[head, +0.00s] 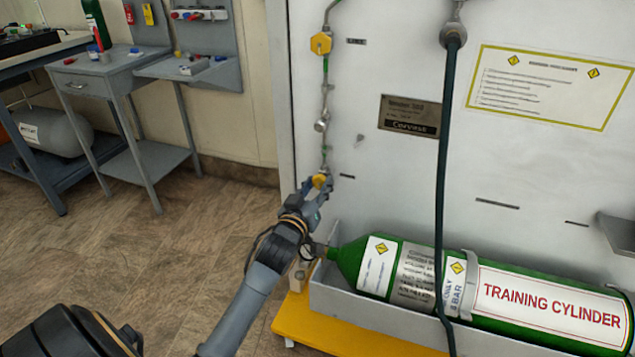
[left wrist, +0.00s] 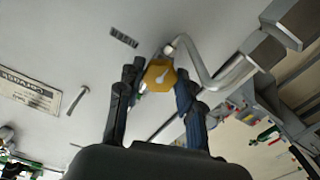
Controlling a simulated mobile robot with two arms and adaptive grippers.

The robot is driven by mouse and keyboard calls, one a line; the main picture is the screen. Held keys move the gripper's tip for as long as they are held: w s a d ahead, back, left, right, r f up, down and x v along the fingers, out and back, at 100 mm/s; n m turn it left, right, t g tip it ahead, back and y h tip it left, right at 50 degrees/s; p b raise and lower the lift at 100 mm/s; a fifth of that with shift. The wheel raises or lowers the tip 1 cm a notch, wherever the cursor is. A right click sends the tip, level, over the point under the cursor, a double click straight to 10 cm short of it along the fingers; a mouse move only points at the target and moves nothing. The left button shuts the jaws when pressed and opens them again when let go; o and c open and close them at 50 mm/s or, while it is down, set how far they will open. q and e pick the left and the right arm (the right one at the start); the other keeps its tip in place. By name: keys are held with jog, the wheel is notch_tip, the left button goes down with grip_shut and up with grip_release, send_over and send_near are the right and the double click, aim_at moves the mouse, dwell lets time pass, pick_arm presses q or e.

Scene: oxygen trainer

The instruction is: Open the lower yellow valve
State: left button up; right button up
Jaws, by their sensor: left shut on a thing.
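The lower yellow valve (head: 320,180) is a small yellow knob on the pipe at the left of the white panel. My left gripper (head: 318,187) is at this valve and partly hides it in the head view. In the left wrist view the yellow knob (left wrist: 160,75) sits between the two dark fingers of the left gripper (left wrist: 157,88), which are shut on it. A white mark shows on the knob's face. An upper yellow valve (head: 321,43) is higher on the same pipe. My right gripper is in neither view.
A green training cylinder (head: 400,272) lies in a grey tray on a yellow base (head: 330,335) below the valve. A dark hose (head: 446,180) hangs down the panel. Grey tables (head: 120,62) stand at the left. The floor (head: 160,250) between is clear.

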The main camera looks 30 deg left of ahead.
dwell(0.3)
pick_arm(q)
jog(key=o, duration=1.2)
jog(key=shift+c, duration=0.2)
jog(key=v, duration=1.2)
jog(key=shift+f, duration=0.15)
